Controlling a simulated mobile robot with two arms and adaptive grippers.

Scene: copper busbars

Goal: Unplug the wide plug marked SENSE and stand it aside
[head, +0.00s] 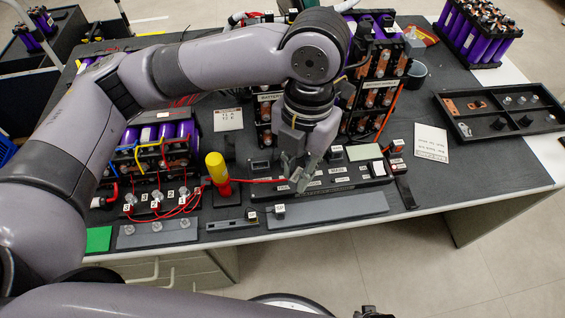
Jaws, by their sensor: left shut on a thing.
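My left gripper (301,178) reaches down from above over the left part of a long black socket strip (347,182) with small white labels. Its fingers are shut on a plug, which they largely hide. I cannot read the plug's marking, nor tell whether it is seated or just above the strip. A red wire runs from the left to the fingers. Other small plugs with white tops stand on and behind the strip. My right gripper is not in view.
A yellow-handled tool (216,167) stands left of the strip. A grey bar (335,209) lies along the front edge, with small labelled blocks beside it. Battery packs (383,70) stand behind. A black parts tray (500,112) is at the right. Bare table lies right of the strip.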

